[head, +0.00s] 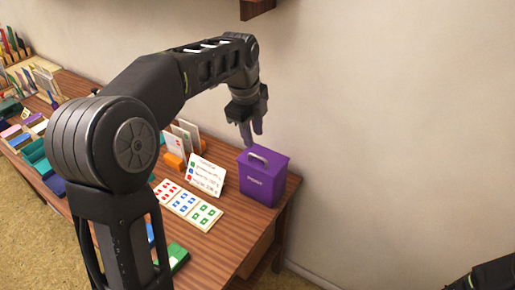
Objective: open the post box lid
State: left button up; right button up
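The purple post box (262,186) stands at the right end of the wooden desk. Its lid (263,160) looks closed and carries a pale handle (257,156) on top. My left gripper (252,138) points down just above and beside the handle, at the box's back left. The fingers look apart from the handle, and I cannot tell how wide they are open. My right arm (490,275) shows only at the bottom right corner; its gripper is not clearly visible.
Orange holders with cards (176,160) stand behind. Inkpads (36,152) and tools crowd the desk's left. The wall is close behind the box.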

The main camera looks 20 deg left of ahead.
aim_at(257, 156)
pick_arm(q)
jog(key=shift+w+d+f+p, duration=0.15)
jog(key=shift+w+f, duration=0.1)
jog(key=shift+f, duration=1.05)
jog(key=shift+w+a+f+p, duration=0.1)
jog(key=shift+w+f, duration=0.2)
jog(key=shift+f, duration=1)
jog(key=shift+w+d+f+p, duration=0.15)
jog(key=shift+w+f, duration=0.1)
jog(key=shift+f, duration=1.05)
jog(key=shift+a, duration=0.1)
jog(key=shift+c, duration=0.5)
grip_shut()
